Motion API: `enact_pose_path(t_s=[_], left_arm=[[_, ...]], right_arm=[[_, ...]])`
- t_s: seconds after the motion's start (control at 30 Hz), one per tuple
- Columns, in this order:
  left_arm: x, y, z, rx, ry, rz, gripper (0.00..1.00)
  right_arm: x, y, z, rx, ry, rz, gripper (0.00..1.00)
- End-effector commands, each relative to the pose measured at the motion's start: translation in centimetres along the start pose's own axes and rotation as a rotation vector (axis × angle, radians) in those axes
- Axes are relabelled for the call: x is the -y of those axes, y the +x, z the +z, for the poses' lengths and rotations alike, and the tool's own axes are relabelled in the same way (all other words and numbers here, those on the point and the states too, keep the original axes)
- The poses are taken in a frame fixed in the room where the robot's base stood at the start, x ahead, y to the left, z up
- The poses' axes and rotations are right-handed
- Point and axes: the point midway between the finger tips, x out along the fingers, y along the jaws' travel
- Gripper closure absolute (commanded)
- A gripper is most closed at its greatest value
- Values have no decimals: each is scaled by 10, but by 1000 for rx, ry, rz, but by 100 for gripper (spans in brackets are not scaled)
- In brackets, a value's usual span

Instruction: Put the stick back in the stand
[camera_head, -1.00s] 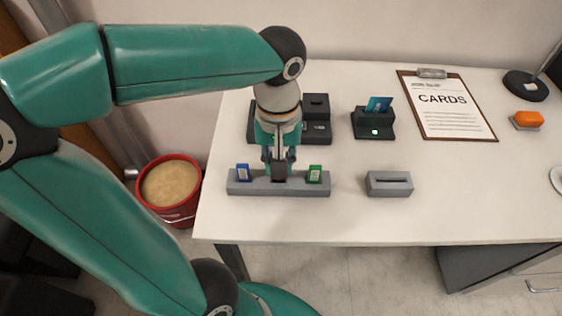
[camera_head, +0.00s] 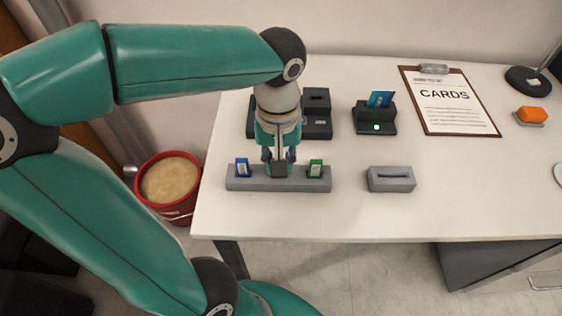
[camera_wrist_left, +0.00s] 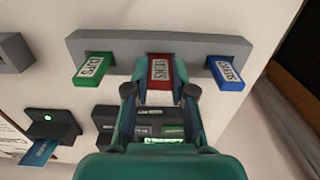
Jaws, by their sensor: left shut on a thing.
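A long grey stand (camera_head: 245,184) lies near the table's front edge. A blue stick (camera_head: 242,168) stands at its left end and a green stick (camera_head: 315,168) at its right end. My left gripper (camera_head: 279,160) points down over the stand's middle. In the left wrist view, my left gripper (camera_wrist_left: 160,91) is shut on a red stick (camera_wrist_left: 160,70) with a white label. The red stick lines up with the middle of the stand (camera_wrist_left: 120,47), between the green and blue sticks. How deep it sits is hidden. My right gripper is not in view.
A small grey slotted block (camera_head: 391,180) stands right of the stand. Behind are a black tray (camera_head: 317,127), a card reader (camera_head: 375,127) with a blue card (camera_head: 380,99), and a clipboard (camera_head: 458,112). A red bucket (camera_head: 168,190) is on the floor at left.

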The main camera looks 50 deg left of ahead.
Motion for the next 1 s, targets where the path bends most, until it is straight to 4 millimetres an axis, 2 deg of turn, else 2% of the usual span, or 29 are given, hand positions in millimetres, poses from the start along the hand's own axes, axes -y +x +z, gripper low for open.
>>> enact_pose_path(t_s=[0.07,0.1,0.23,0.67,0.87,1.0], left_arm=[[0,0,0,0,0,0,94],[0,0,0,0,0,0,70],[0,0,0,0,0,0,48],[-1,-7,-1,-2,0,3,47],[-1,-35,0,-3,1,6,47],[-1,-64,0,-3,2,5,47]], right_arm=[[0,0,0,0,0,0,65],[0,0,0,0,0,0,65],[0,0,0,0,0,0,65],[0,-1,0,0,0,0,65],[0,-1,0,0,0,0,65],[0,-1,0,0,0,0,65]])
